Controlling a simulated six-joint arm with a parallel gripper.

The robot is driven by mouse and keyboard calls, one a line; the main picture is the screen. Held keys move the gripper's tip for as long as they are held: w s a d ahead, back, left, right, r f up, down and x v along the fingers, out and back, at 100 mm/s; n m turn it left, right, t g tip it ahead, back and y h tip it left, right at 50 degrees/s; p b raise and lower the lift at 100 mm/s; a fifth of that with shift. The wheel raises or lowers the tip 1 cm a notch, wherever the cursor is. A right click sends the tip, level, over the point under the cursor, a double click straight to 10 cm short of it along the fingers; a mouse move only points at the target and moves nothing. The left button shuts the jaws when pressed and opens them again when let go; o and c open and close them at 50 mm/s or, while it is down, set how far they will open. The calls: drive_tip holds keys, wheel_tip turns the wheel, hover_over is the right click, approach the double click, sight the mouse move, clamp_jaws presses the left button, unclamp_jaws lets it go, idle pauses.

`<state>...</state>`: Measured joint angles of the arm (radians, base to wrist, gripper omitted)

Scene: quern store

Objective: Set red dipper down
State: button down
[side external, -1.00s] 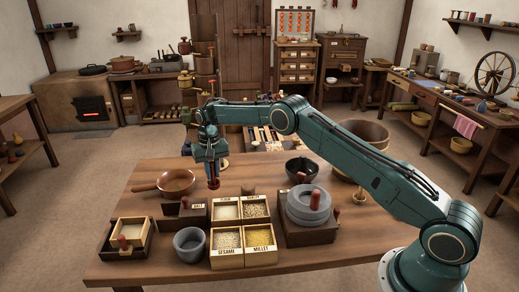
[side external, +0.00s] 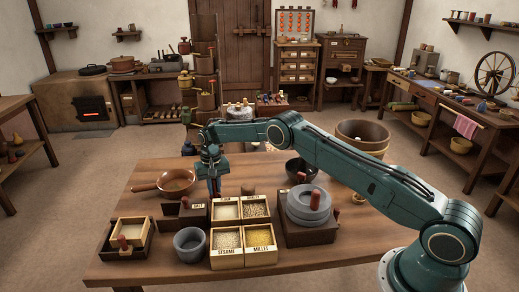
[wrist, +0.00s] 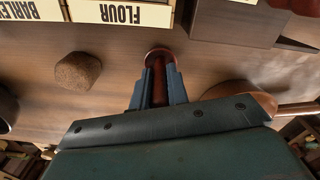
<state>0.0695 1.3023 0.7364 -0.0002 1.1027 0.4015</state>
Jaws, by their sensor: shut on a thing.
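The red dipper (wrist: 157,54) hangs upright in my gripper (wrist: 158,88) in the wrist view, its reddish handle between the two blue-grey fingers. Its round lower end points down at the wooden table. In the side view my gripper (side external: 214,190) is low over the table, between the brown pan and the small brown stub, behind the grain boxes. The dipper is mostly hidden there by the fingers. I cannot tell whether its lower end touches the table.
The flour box (wrist: 122,14) is close by the dipper. A brown stub (wrist: 78,71) stands to one side, and a brown pan (side external: 175,182) stands at the left. A grey quern (side external: 309,203) and dark bowl (side external: 301,169) are to the right. A small patch of bare table surrounds the dipper.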

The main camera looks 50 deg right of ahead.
drive_tip(key=shift+f, duration=0.1)
drive_tip(key=c, duration=1.4)
unclamp_jaws()
drive_tip(key=shift+o, duration=0.2)
wheel_tip(320, 180, up, 12)
drive_tip(key=shift+r, duration=0.15)
